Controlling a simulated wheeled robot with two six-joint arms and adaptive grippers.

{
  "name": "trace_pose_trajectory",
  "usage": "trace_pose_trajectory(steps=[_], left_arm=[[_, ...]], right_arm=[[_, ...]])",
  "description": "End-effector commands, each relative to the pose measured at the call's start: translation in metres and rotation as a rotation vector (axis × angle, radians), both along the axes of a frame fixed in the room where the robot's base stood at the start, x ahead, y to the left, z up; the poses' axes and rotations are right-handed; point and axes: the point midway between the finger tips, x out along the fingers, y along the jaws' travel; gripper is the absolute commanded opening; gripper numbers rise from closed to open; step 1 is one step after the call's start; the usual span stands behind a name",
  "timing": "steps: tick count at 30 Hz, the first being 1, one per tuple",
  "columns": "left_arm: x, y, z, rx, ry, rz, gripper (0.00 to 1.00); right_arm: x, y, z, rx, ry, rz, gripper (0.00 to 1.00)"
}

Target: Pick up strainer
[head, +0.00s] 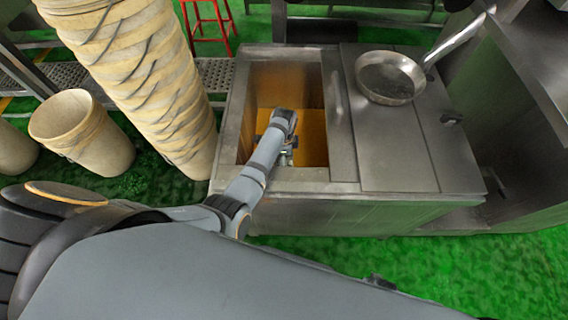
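The strainer (390,78) is a round, shallow metal pan with a long handle. It rests on the closed right part of the steel vat's top, with its handle rising toward the upper right. My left arm reaches over the vat's front rim into the open left compartment. My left gripper (286,157) is low over the orange-brown contents, well to the left of the strainer and apart from it. The wrist and forearm hide most of the gripper, so its opening is unclear. My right gripper is not in view.
The steel vat (400,150) has an open compartment with orange-brown contents (313,125). A tall stack of cream baskets (150,80) leans close on its left, with a single basket (85,135) beside it. Dark metal equipment (510,120) stands on the right. A red stool (208,25) is behind.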

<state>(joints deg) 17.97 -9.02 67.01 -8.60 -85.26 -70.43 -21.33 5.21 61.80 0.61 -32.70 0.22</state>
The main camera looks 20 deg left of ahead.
Motion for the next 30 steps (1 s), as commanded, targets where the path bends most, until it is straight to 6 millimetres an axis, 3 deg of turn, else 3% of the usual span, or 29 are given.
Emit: trace_pose_trajectory(steps=[6, 19, 30], left_arm=[[0.0, -0.0001, 0.0009, 0.0, 0.0, 0.0, 0.9], [0.0, -0.0001, 0.0008, 0.0, 0.0, 0.0, 0.31], [0.0002, 0.0, 0.0062, 0.0, 0.0, 0.0, 0.29]], right_arm=[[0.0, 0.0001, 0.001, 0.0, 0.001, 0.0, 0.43], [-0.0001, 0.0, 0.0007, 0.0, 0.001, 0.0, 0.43], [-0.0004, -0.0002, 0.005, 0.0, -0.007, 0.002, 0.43]])
